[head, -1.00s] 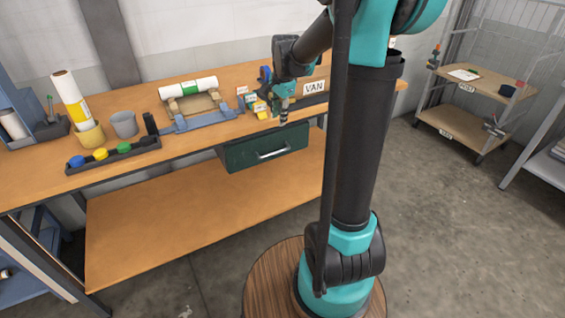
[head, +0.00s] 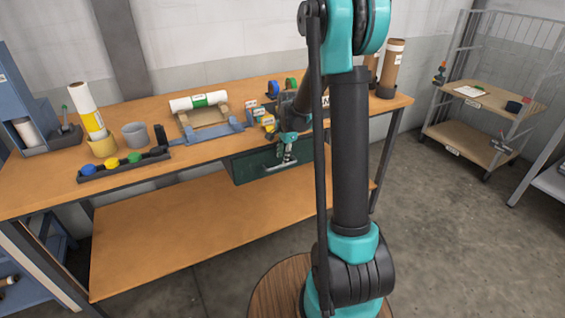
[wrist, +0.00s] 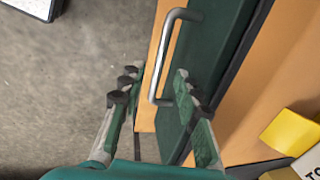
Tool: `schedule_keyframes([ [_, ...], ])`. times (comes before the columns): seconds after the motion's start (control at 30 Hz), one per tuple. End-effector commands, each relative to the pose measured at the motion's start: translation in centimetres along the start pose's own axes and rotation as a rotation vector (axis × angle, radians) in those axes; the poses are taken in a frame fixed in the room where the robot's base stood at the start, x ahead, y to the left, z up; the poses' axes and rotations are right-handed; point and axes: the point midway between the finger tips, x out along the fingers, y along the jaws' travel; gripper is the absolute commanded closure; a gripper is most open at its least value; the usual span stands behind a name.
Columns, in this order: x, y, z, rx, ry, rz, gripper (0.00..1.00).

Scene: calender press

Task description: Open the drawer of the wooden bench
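The wooden bench (head: 150,232) has a dark green drawer (head: 247,168) under its top, and the drawer looks shut. The drawer front (wrist: 208,48) also shows in the wrist view. Its silver bar handle (wrist: 168,45) runs lengthwise there, and its near end lies between my fingertips, closer to the right finger. My gripper (wrist: 154,84) is open, with a finger on each side of the handle. Whether either finger touches it I cannot tell. In the head view my gripper (head: 287,152) is right in front of the drawer, covering part of the handle (head: 277,167).
The bench top holds a black tray of coloured knobs (head: 125,165), a grey cup (head: 135,134), a white roll on a stand (head: 198,101) and small yellow blocks near the drawer. A shelf cart (head: 470,125) stands at right. Floor right of the bench is clear.

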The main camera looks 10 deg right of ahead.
Motion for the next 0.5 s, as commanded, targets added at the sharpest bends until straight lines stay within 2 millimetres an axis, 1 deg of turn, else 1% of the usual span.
schedule_keyframes([
  [0.03, 0.8, 0.0, 0.0, 0.000, 0.000, 0.000, 0.67],
  [0.2, 2.6, 0.0, 0.0, 0.000, 0.000, 0.000, 0.67],
  [0.33, 3.3, 0.0, 0.0, 0.000, 0.000, 0.000, 0.67],
  [0.5, 3.5, 0.0, 0.0, 0.000, 0.000, 0.000, 0.67],
])
